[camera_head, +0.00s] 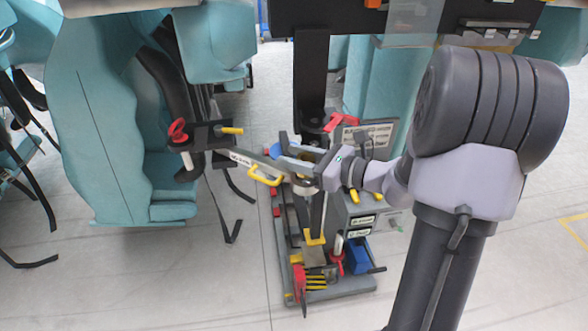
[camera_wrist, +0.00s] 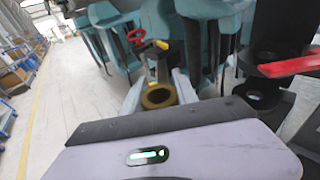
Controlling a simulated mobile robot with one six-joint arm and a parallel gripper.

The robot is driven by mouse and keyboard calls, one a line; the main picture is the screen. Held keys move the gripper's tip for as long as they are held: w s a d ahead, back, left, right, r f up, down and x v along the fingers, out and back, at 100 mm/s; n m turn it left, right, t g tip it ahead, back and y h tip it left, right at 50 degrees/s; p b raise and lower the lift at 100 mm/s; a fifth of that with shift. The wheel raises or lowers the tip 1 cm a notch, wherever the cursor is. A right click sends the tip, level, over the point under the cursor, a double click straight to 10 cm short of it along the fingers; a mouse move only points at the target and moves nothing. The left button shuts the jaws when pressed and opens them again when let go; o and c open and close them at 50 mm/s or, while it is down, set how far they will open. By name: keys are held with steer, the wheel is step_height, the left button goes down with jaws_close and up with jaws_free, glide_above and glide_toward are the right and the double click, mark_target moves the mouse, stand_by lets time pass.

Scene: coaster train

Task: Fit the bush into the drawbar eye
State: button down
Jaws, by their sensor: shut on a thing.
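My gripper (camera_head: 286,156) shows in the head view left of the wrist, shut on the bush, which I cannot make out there. A black bracket (camera_head: 210,135) in front of the teal seats carries a red-handled pin (camera_head: 180,133) and a yellow handle (camera_head: 232,131). My gripper is to its right, apart from it. I cannot tell for sure which part is the drawbar eye; no empty eye shows clearly.
A grey labelled plate with a yellow handle (camera_head: 265,175) is close to my fingertips. Below is a cart (camera_head: 340,292) with red, yellow and blue tools. A black post (camera_head: 311,75) with a red lever (camera_head: 342,122) stands behind. The floor (camera_head: 130,280) at lower left is clear.

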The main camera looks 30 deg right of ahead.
step_height(320, 180, down, 4)
steer(key=shift+r+b, duration=0.15)
steer(key=shift+b, duration=0.6)
steer(key=shift+r, duration=0.2)
steer(key=shift+f, duration=0.1)
steer(key=c, duration=0.9)
jaws_free()
steer(key=shift+c, duration=0.2)
